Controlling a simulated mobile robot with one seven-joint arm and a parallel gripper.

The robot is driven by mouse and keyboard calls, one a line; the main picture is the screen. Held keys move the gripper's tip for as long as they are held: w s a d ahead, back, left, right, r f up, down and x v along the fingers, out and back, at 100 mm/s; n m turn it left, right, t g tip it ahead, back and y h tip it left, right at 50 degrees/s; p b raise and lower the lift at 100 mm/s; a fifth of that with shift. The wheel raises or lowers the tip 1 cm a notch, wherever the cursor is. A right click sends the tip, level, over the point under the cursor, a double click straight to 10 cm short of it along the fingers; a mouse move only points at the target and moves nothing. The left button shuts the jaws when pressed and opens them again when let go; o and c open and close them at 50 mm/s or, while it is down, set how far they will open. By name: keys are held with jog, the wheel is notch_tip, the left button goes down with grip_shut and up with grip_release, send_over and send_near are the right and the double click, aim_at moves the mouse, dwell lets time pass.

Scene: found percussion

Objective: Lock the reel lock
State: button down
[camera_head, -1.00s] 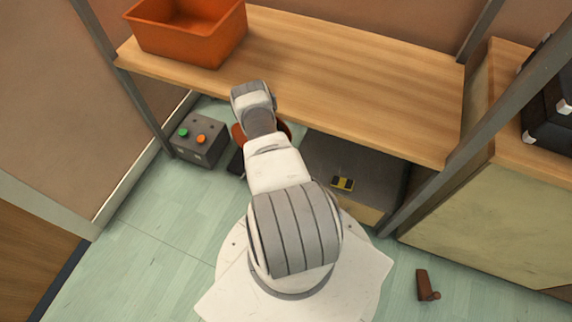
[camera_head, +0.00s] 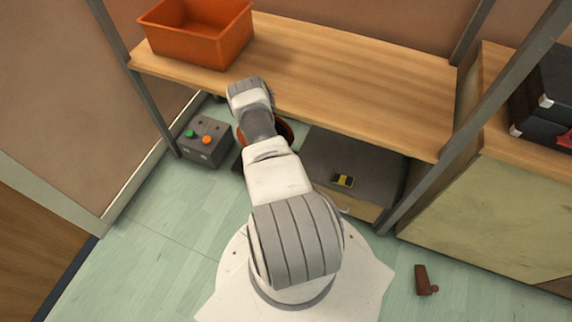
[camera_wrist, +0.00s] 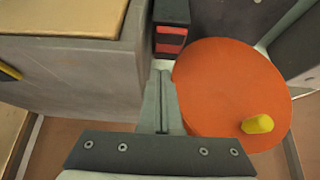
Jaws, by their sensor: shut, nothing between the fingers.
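An orange disc-shaped reel (camera_wrist: 225,90) with a yellow knob (camera_wrist: 258,124) fills the right of the wrist view. A small dark block with red parts (camera_wrist: 171,40) stands at the reel's upper left edge; I cannot tell for certain whether it is the reel lock, or its state. My gripper (camera_wrist: 164,78) is shut and empty, its fingertips just below that block and beside the reel's left edge. Contact cannot be judged. In the head view my arm hides the gripper and most of the reel (camera_head: 285,130).
A grey cabinet (camera_head: 325,155) with a yellow-black item (camera_head: 343,180) on top is close to the gripper's left in the wrist view. A wooden shelf (camera_head: 350,80) with an orange bin (camera_head: 200,45) lies above. A button box (camera_head: 205,141) and a brown object (camera_head: 425,281) are on the floor.

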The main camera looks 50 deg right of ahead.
jog(key=shift+a+r, duration=0.25)
jog(key=shift+r, duration=0.25)
jog(key=shift+s, duration=0.1)
jog(key=shift+a, duration=0.1)
dwell(0.4)
